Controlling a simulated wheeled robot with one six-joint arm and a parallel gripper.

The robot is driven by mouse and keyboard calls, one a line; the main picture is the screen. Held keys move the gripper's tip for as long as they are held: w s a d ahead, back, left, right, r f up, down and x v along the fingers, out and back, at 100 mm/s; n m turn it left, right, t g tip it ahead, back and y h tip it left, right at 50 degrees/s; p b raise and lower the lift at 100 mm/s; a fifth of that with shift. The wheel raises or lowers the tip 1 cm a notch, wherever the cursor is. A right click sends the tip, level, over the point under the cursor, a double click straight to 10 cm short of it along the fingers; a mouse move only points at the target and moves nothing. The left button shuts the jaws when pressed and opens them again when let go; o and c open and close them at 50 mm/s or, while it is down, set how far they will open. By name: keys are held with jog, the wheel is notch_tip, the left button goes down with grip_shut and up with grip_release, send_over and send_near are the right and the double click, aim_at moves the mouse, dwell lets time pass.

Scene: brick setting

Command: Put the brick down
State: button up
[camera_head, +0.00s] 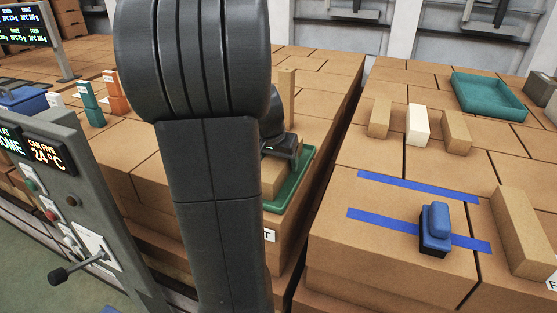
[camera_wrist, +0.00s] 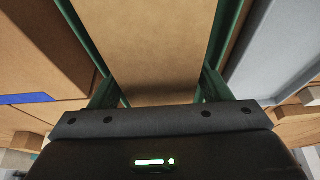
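A tan brick (camera_head: 273,180) is in or over a green tray (camera_head: 300,172) on the stacked boxes, just right of my arm. My gripper (camera_head: 279,152) is right above this brick. In the wrist view a long tan brick face (camera_wrist: 148,45) fills the middle, running down to the edge of my gripper (camera_wrist: 160,105). Green strips (camera_wrist: 228,35) run along both sides of it.
Another tan block (camera_head: 287,92) stands upright behind my gripper. On the right boxes are a blue block (camera_head: 435,228) by blue tape (camera_head: 390,219), a white brick (camera_head: 417,126) between two tan ones, a long tan block (camera_head: 520,232) and a teal tray (camera_head: 489,96). A gap separates the stacks.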

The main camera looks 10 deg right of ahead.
jog(key=shift+o, duration=0.4)
jog(key=shift+r, duration=0.3)
jog(key=v, duration=1.1)
jog(key=shift+s+a+r, duration=0.1)
jog(key=shift+r, duration=0.25)
jog(key=x, duration=1.2)
jog(key=shift+s, duration=0.1)
jog(key=shift+p, duration=0.3)
jog(key=shift+r, duration=1.35)
